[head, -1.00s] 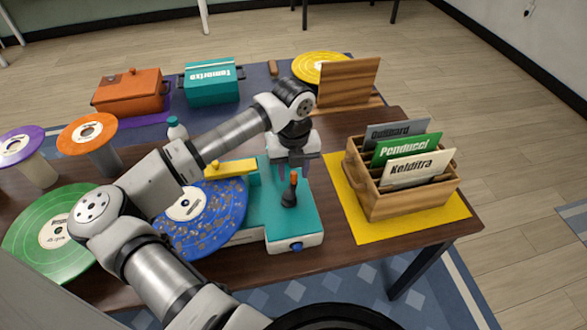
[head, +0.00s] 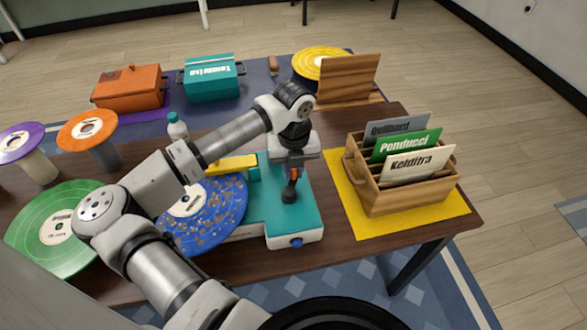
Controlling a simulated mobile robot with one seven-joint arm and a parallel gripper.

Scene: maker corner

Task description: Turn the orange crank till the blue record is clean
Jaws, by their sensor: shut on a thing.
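The blue record (head: 216,214) lies on the teal and white cleaning machine (head: 295,222), with brown specks scattered over its visible surface. My arm hides its left part. A yellow bar (head: 232,163) reaches over the record's back edge. The orange crank (head: 292,174) stands upright on a dark base on top of the machine. My gripper (head: 291,176) points down over the crank and is shut on its orange handle, most of which the fingers hide. A blue knob (head: 296,242) sits on the machine's front face.
A wooden crate (head: 400,195) with several sleeves stands on a yellow mat (head: 350,215) to the right. A green record (head: 50,228) lies at the left. A small bottle (head: 177,128) stands behind my arm. Orange (head: 130,88) and teal (head: 212,78) boxes are at the back.

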